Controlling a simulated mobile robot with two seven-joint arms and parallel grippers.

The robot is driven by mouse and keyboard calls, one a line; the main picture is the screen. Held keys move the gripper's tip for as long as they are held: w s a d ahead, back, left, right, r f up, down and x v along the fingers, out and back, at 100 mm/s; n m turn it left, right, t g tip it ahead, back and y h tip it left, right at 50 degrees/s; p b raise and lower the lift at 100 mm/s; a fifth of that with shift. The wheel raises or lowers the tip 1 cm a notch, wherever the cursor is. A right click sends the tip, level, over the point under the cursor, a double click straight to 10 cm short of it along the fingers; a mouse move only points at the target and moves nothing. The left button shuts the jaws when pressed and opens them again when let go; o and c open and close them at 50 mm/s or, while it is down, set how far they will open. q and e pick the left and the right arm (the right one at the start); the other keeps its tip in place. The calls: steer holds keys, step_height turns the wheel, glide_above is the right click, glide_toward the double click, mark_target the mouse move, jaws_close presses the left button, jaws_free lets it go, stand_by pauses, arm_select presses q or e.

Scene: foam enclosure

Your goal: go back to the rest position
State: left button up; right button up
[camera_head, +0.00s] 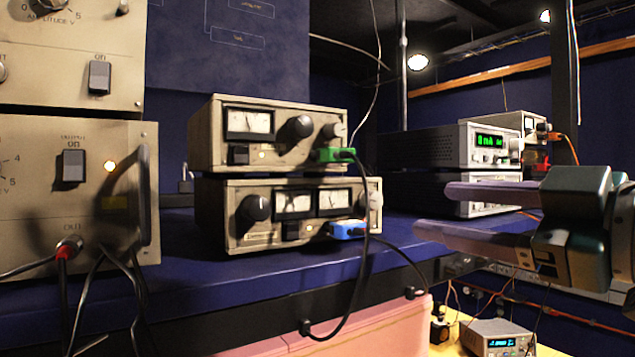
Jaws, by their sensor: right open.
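My right gripper (452,212) comes in from the right edge. Its two pale, flat fingers point left with a clear gap between them, and nothing is between them. It hangs in front of the bench's right part, apart from the stacked instruments. My left gripper does not show.
Two stacked beige meter units (272,135) with a green plug (335,154) and a blue plug (347,229) stand on the blue bench (230,284). Large beige panels (70,190) stand close at left. A black cable loops over the bench edge. A pink box (375,328) sits below.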

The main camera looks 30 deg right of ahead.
steer(key=shift+s+d, duration=0.1)
steer(key=shift+s, duration=0.15)
steer(key=shift+f, duration=0.1)
stand_by(0.3)
steer(key=s+a+f+m+g+h+p, duration=0.1)
steer(key=s+a+f+m+g+p, duration=0.2)
steer(key=f, duration=0.4)
steer(key=s+a+f+m+g, duration=0.1)
steer(key=s+a+f+g, duration=0.15)
steer(key=f+g, duration=0.4)
steer(key=s+a+f+m+g, duration=0.1)
steer(key=s+a+f+g, duration=0.1)
steer(key=s+f, duration=0.2)
steer(key=s+a+f+g+p, duration=0.1)
steer(key=s+a+f+g, duration=0.1)
steer(key=s, duration=0.5)
step_height(320, 180, down, 2)
steer(key=shift+a+f+m+g, duration=0.1)
steer(key=shift+a+m+g, duration=0.3)
steer(key=shift+g, duration=0.05)
steer(key=shift+s, duration=0.1)
